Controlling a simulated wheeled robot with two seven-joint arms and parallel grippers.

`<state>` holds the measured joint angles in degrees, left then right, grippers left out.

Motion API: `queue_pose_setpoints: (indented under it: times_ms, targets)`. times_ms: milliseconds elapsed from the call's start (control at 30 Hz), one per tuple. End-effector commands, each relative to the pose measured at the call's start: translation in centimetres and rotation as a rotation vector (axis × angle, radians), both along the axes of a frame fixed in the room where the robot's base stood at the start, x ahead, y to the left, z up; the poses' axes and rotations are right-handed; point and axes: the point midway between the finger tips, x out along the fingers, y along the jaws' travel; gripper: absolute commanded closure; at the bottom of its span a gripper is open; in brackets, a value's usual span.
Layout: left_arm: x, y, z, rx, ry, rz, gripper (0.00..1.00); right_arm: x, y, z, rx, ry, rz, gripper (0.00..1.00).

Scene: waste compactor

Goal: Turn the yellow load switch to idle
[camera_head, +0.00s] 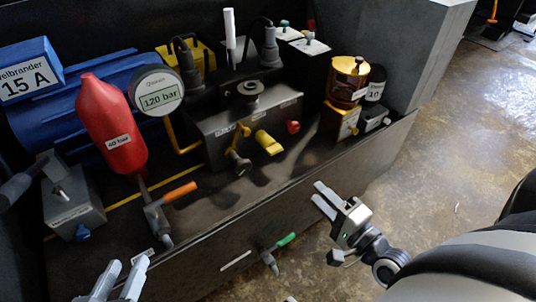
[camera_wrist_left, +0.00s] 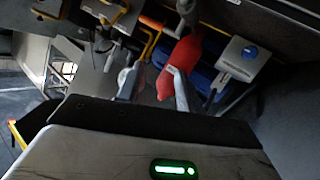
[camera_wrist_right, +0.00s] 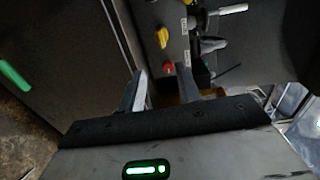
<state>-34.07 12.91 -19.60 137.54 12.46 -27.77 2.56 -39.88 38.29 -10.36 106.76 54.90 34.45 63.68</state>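The yellow load switch (camera_head: 268,142) is a yellow handle on the front face of a dark valve block (camera_head: 215,138), slanting down to the right. It also shows in the right wrist view (camera_wrist_right: 162,38), beyond my right fingers. My right gripper (camera_head: 319,192) is open and empty, to the lower right of the switch and clear of it. My left gripper (camera_head: 122,275) is open and empty at the bottom left, far from the switch. The lettering near the switch is too small to read.
A red knob (camera_head: 293,127) sits just right of the switch. Brass valves (camera_head: 238,160) are to its left. An orange-handled lever (camera_head: 180,193), a green-handled lever (camera_head: 286,240) and a red bottle (camera_head: 110,125) stand further off. Open floor (camera_head: 475,120) lies at right.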

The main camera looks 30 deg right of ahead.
Motion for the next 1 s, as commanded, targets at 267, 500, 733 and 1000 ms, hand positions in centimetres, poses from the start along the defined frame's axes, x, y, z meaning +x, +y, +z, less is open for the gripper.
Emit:
queue_pose_setpoints:
  times_ms: [267,500,733,1000]
  targets:
    - [0.1,-0.3,0.2,-0.042,-0.01,-0.002,0.64,4.0,0.1,0.1,0.01,-0.012,-0.007,0.66]
    - [0.2,-0.5,0.3,-0.092,-0.016,-0.004,0.64,9.3,0.6,0.1,0.009,-0.01,-0.006,0.66]
    - [0.2,-0.7,0.6,-0.132,-0.021,-0.007,0.64,13.6,0.9,0.1,0.009,-0.008,-0.004,0.66]
    - [0.2,-0.8,0.6,-0.149,-0.019,-0.008,0.64,15.7,1.1,0.1,0.007,-0.003,-0.003,0.66]
